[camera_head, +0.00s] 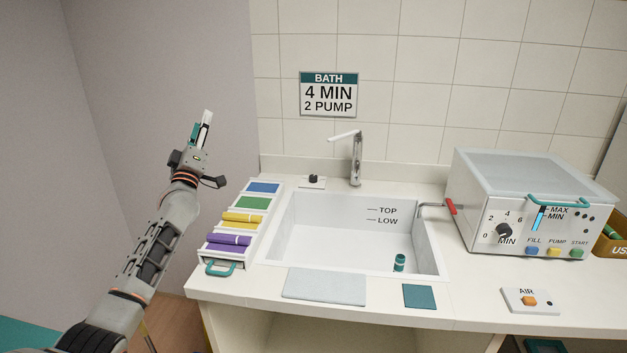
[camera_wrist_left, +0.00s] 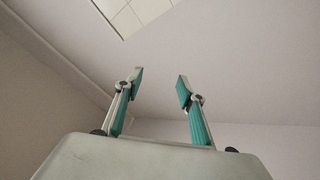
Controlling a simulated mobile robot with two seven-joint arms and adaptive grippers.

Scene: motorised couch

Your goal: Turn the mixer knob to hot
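The mixer knob (camera_head: 313,180) is a small black knob on a pale plate on the counter, behind the sink's back left corner and left of the chrome faucet (camera_head: 356,160). Its pointer and markings are too small to read. My left gripper (camera_head: 203,128) is raised at the left, well apart from the knob, in front of the plain wall. In the left wrist view its two teal-padded fingers (camera_wrist_left: 158,88) stand apart with nothing between them. My right gripper is not in view.
A grey mat (camera_head: 324,286) lies in front.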

